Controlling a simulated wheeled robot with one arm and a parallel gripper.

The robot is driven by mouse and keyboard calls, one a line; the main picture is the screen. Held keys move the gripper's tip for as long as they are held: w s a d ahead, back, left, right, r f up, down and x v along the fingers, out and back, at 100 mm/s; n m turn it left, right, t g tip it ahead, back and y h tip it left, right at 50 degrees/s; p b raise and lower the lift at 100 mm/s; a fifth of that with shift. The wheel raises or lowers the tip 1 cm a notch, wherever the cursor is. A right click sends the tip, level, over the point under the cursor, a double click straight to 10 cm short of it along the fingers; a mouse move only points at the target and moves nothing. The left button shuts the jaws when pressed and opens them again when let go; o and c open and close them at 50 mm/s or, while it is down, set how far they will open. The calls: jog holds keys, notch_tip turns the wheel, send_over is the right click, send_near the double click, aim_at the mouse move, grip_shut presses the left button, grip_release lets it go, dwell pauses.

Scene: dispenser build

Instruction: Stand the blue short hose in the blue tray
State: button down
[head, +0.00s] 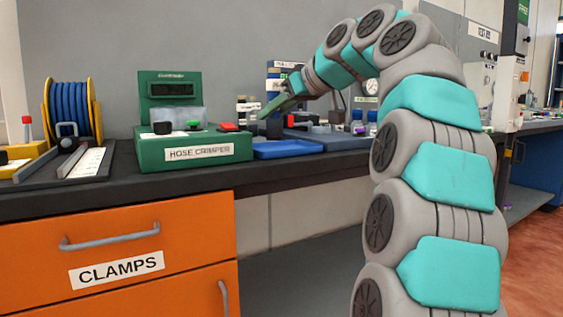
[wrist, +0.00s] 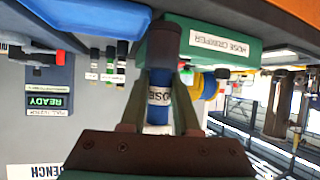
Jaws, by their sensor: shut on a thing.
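The blue short hose (wrist: 158,78) is between the fingers of my gripper (wrist: 160,100) in the wrist view. It has a white label band, partly covered, and a dark end piece (wrist: 165,40) pointing away from my palm. In the head view my gripper (head: 278,104) is at the end of the arched arm, above the blue tray (head: 290,150). A dark piece just below the fingers there seems to be the hose's end; the rest is hard to make out. The tray also shows at the top left of the wrist view (wrist: 85,14). I cannot tell whether the hose touches it.
The green hose crimper (head: 190,149) stands immediately left of the tray. A blue hose reel (head: 70,110) is further left on the bench. Small labelled bottles (head: 247,110) stand behind. The wrist view is upside down and shows a READY display (wrist: 46,101).

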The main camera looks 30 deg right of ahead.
jog(key=w+d+p, duration=0.1)
jog(key=w+p, duration=0.1)
jog(key=w, duration=0.3)
jog(key=w+d+f+p, duration=0.1)
jog(key=w+p, duration=0.1)
jog(key=w, duration=0.3)
jog(key=w+d+p, duration=0.1)
jog(key=w+p, duration=0.1)
jog(key=w, duration=0.3)
jog(key=shift+w+d+f, duration=0.15)
jog(key=shift+f, duration=0.2)
jog(key=shift+f+b, duration=1.35)
jog(key=shift+f, duration=0.35)
jog(key=shift+f, duration=0.2)
jog(key=c, duration=0.6)
grip_release()
jog(key=shift+c, duration=0.2)
jog(key=shift+r, duration=0.15)
